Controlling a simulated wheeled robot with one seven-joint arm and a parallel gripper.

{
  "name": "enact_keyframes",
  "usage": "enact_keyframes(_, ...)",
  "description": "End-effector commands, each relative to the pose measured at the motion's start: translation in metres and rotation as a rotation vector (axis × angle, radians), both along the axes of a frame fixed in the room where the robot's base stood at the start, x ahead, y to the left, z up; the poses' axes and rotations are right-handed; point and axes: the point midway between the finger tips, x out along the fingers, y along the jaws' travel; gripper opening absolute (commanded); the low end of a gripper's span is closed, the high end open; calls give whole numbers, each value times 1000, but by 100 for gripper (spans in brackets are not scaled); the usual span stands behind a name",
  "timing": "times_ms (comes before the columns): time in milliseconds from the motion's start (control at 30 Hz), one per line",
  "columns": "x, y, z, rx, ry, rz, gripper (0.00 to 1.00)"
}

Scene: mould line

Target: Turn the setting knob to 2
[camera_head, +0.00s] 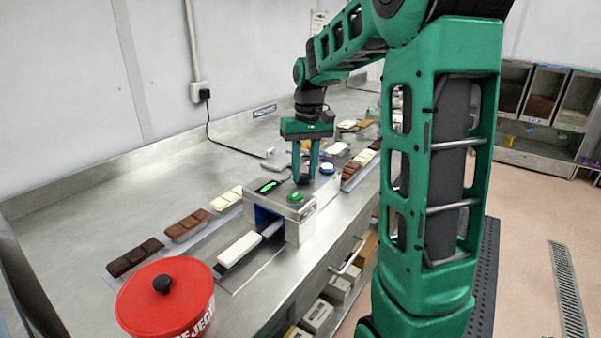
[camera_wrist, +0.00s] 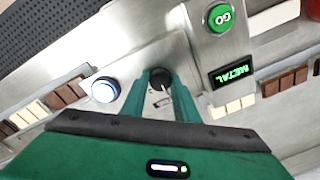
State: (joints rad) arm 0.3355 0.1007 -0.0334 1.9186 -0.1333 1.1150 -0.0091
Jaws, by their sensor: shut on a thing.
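Chocolate bars (camera_head: 187,226) lie along the bench. A white bar (camera_head: 240,248) lies before the box's opening. A red reject bin (camera_head: 166,300) stands front left.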

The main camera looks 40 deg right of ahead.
Motion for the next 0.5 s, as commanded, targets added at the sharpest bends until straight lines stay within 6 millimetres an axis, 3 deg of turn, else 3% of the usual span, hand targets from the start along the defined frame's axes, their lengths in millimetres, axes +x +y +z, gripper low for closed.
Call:
enact_keyframes(100,2,0,1,-2,-7,2,5)
enact_keyframes(133,2,0,1,-2,-7,2,30)
enact_keyframes(200,2,0,1,-1,-6,1,46)
enact_keyframes(500,1,0,1,-1,-3,-1,46)
